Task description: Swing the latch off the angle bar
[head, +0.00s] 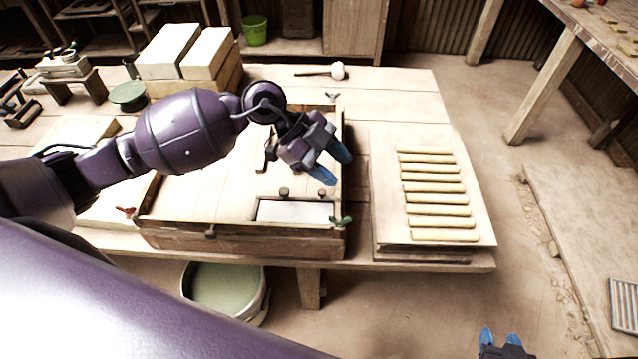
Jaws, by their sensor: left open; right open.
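The press is a shallow wooden frame (240,240) on the workbench. A green wing-shaped fastener (341,221) sits at its front right corner, a red one (126,211) at its front left and a grey one (332,96) at its back right. A dark hooked piece (262,166) shows just left of my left gripper. I cannot tell which of these is the latch, nor make out the angle bar. My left gripper (333,163) is open and empty above the frame's right side, apart from the green fastener. My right gripper (500,338) is open and empty at the bottom edge, away from the bench.
A board with several yellowish rods (437,195) lies right of the frame. A pale plate (294,211) with two knobs lies inside the frame's front. Pale blocks (185,52) and a mallet (337,71) are at the back. A round tub (225,288) stands below the bench.

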